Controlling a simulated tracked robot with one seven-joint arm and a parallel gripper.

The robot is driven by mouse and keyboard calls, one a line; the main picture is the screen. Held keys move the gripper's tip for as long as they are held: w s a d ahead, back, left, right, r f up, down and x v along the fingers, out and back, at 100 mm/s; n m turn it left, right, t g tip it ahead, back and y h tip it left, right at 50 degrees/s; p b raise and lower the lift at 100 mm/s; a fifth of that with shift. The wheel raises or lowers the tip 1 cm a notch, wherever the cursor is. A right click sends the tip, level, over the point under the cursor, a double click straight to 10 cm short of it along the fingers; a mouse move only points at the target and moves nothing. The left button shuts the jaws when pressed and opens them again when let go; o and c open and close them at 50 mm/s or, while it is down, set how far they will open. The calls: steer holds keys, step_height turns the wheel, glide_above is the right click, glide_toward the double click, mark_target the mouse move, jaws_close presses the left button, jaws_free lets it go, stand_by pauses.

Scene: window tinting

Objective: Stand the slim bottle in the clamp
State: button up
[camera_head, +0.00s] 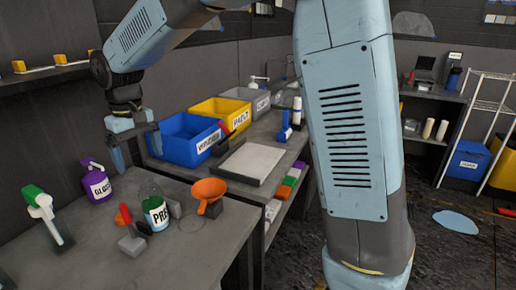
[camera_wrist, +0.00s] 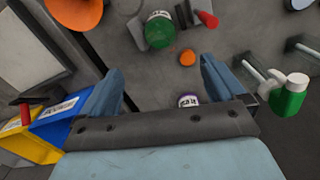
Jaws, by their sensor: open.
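My gripper (camera_head: 137,162) is open and points down above the near bench; its two blue fingers also show in the wrist view (camera_wrist: 160,68), with nothing between them. A green and white bottle-like thing (camera_head: 32,193) stands at the bench's left; in the wrist view its green body (camera_wrist: 290,101) has a white top. I cannot tell if it is the slim bottle. A grey block with a red handle (camera_head: 126,216), perhaps the clamp, sits beside the PRE can; it is near the top of the wrist view (camera_wrist: 207,18). It appears empty.
A small orange round (camera_wrist: 187,57) shows near the can. Blue (camera_head: 178,138) and yellow bins stand behind. The front of the bench is clear.

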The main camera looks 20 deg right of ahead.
steer(key=s+d+r+m+t, duration=0.1)
steer(key=s+d+r+m, duration=0.2)
steer(key=d, duration=0.8)
steer(key=s+d+r+m+t, duration=0.15)
steer(key=d+r, duration=0.25)
steer(key=d, duration=0.6)
steer(key=s+d+f+m+t, duration=0.1)
steer(key=s+d+m+t, duration=0.2)
steer(key=s+d, duration=1.1)
steer(key=shift+s+d+f, duration=0.15)
steer(key=shift+d+f, duration=0.1)
steer(key=shift+d, duration=0.25)
